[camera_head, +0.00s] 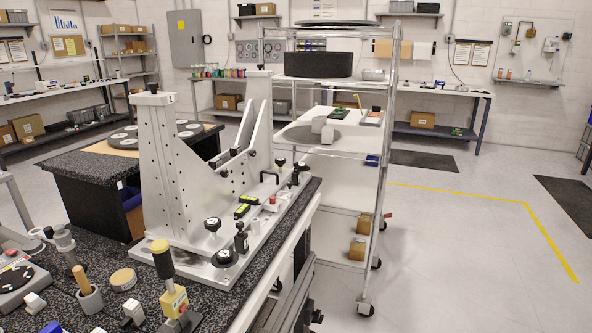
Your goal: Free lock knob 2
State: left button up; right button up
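A grey metal mirror fixture (176,180) with upright angled plates stands on the speckled dark bench. Black knobs show on its base: a round one with a pale top mark (212,225), a wide flat one (224,257) at the near corner, and a taller one (241,232). More dark knobs (280,163) sit toward its far end, and a small one (153,88) tops the near upright. Neither gripper is in view.
A yellow-topped lever tool (166,268), a cup with a wooden handle (86,290) and a round tin (123,279) stand on the near bench. A wire-frame shelf cart (384,150) stands beyond the bench. The floor at right is open, with a yellow line (545,235).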

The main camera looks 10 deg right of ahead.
aim_at(302, 168)
jog(key=i+l, duration=1.15)
jog(key=l, duration=0.3)
jog(key=i+l, duration=0.6)
jog(key=l, duration=0.1)
